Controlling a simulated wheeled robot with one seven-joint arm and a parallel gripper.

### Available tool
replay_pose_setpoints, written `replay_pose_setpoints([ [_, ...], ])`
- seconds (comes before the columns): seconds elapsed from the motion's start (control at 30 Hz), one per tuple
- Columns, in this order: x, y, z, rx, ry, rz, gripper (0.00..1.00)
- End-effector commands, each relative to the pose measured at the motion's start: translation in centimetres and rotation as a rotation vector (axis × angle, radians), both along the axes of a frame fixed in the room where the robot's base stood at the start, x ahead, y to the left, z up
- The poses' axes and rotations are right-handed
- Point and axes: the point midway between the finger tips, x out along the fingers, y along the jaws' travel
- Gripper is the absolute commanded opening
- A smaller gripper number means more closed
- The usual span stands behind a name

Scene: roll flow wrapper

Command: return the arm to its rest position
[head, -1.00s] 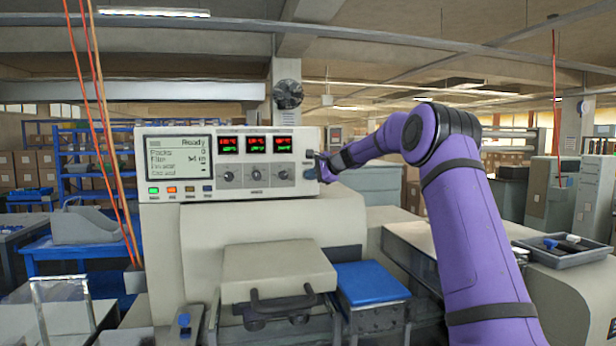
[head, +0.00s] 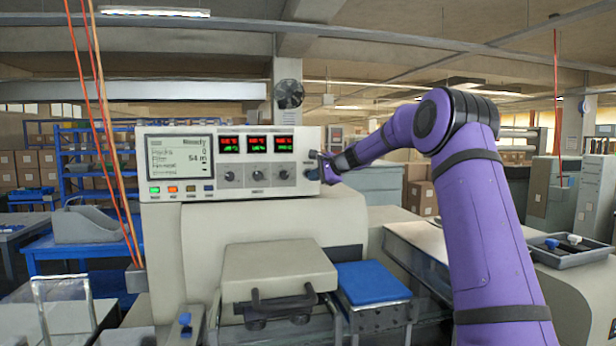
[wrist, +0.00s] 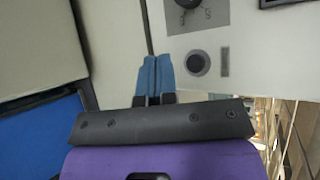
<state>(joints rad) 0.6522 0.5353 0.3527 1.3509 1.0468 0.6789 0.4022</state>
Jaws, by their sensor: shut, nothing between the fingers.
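My gripper (head: 324,167) is at the right end of the flow wrapper's control panel (head: 230,162), on the end of my purple arm. In the wrist view its two blue fingertips (wrist: 155,78) are together with nothing between them. They point at the pale panel face, just left of a round dark button (wrist: 197,63) and below a knob (wrist: 187,3). Whether the fingertips touch the panel cannot be told. The panel has a lit text screen (head: 180,157), three red and green displays (head: 257,145) and a row of small coloured buttons.
A beige closed cover with a black handle (head: 280,270) and a blue pad (head: 372,283) lie below the panel. A grey tray (head: 570,250) with small parts is at the right. Red and orange cables (head: 107,140) hang at the left. Air right of the panel looks open.

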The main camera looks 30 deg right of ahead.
Motion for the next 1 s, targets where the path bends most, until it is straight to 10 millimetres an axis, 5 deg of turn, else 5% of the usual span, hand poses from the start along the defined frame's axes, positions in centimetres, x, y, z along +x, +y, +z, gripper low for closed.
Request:
replay_pose_setpoints([
  [0.27, -0.1, 0.2, 0.1, -0.005, 0.000, 0.004, 0.00],
  [0.47, -2.6, 4.6, 1.5, -0.115, 0.020, 0.082, 0.00],
  [0.7, -10.1, 12.6, 3.2, -0.371, 0.065, 0.257, 0.00],
  [1.0, -21.5, 19.3, 3.8, -0.672, 0.108, 0.459, 0.00],
])
